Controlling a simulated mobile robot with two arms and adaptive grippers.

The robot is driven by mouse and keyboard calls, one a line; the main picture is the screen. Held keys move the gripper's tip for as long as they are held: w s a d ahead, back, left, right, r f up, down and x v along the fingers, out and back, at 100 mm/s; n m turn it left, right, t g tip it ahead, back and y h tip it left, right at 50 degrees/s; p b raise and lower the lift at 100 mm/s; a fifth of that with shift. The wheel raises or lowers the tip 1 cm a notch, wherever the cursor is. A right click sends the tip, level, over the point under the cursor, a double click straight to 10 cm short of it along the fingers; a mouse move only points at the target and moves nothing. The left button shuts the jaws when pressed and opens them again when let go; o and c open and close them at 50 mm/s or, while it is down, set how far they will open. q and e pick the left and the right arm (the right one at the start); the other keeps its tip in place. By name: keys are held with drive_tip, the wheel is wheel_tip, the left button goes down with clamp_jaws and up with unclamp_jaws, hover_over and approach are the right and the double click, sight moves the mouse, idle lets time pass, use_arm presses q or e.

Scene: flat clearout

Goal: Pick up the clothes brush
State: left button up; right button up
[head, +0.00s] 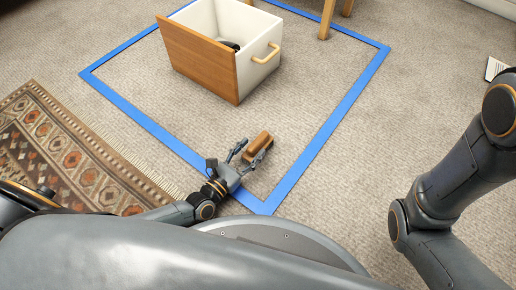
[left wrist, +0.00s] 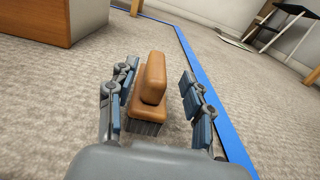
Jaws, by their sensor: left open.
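The clothes brush (head: 257,146) is a brown wooden block with a raised wooden grip and grey bristles underneath. It stands bristles down on the beige carpet, inside the blue floor outline. In the left wrist view the brush (left wrist: 150,97) sits between the open fingers of my left gripper (left wrist: 160,95). A gap shows on the right side; on the left the fingers are close, and I cannot tell if they touch. In the head view my left gripper (head: 250,152) reaches the brush from the lower left. My right gripper is out of view; only my right arm shows.
A white box with a wooden front (head: 205,62) and a yellow handle stands behind the brush, with a dark object inside. Blue tape (head: 150,120) outlines a floor area. A patterned rug (head: 70,150) lies at the left. Carpet around the brush is clear.

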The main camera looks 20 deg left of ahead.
sight(258, 140)
use_arm(q)
drive_tip(key=b+x, duration=0.2)
drive_tip(key=x, duration=0.2)
drive_tip(key=shift+a+f, duration=0.1)
drive_tip(key=shift+a, duration=0.05)
drive_tip(key=shift+w, duration=0.35)
drive_tip(key=shift+c, duration=0.2)
clamp_jaws()
